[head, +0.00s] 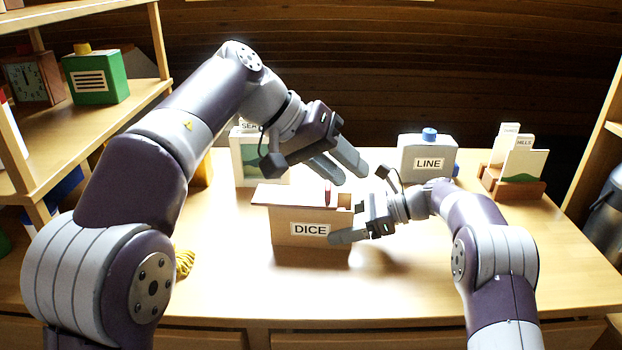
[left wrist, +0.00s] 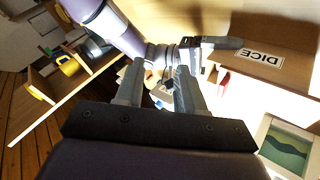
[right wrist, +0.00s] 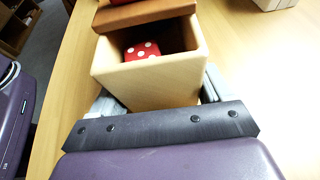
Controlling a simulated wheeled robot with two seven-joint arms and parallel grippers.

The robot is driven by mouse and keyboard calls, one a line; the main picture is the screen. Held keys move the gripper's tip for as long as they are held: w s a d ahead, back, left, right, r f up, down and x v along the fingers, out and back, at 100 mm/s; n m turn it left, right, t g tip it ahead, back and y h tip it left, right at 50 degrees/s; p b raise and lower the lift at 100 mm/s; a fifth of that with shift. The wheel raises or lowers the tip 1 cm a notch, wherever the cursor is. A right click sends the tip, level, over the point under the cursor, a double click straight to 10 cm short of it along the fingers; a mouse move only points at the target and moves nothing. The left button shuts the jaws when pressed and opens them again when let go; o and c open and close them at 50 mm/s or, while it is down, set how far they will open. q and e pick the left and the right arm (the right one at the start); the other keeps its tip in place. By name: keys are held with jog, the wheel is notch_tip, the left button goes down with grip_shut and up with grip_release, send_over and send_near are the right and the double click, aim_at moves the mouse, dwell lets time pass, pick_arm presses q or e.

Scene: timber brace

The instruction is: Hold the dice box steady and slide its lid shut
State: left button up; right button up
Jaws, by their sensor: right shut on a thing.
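The dice box (head: 290,232), pale wood with a DICE label, stands on the table. Its brown lid (head: 280,194) covers most of the top and leaves the right end open. A red upright piece (head: 327,193) stands near the lid's right end. In the right wrist view a red die (right wrist: 142,50) shows inside the open end of the box (right wrist: 150,82). My right gripper (head: 349,222) is shut on the box's right end, one finger on each side. My left gripper (head: 338,168) is open and empty, above and to the right of the lid, with its fingers apart (left wrist: 160,85).
Behind the box stand a framed picture (head: 250,160), a grey LINE container (head: 428,158) with a blue cap, and a card holder (head: 515,180). Shelves (head: 110,115) with a green box (head: 96,78) are at left.

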pick_arm(q)
jog(key=s+d+r+n+h, duration=0.9)
jog(key=s+d+r+h, duration=0.25)
jog(key=d+h, duration=0.35)
jog(key=w+a+f+n+t, duration=0.2)
jog(key=n+t, duration=0.5)
jog(key=n, duration=0.1)
jog(key=n+t+y, duration=1)
jog(key=n+y, duration=1.2)
jog(key=n, duration=0.1)
send_near(328, 192)
jog(key=w, duration=0.8)
jog(key=w+d, duration=0.1)
jog(key=w, duration=0.3)
jog(key=shift+r, duration=0.15)
jog(key=shift+d, duration=0.1)
grip_shut()
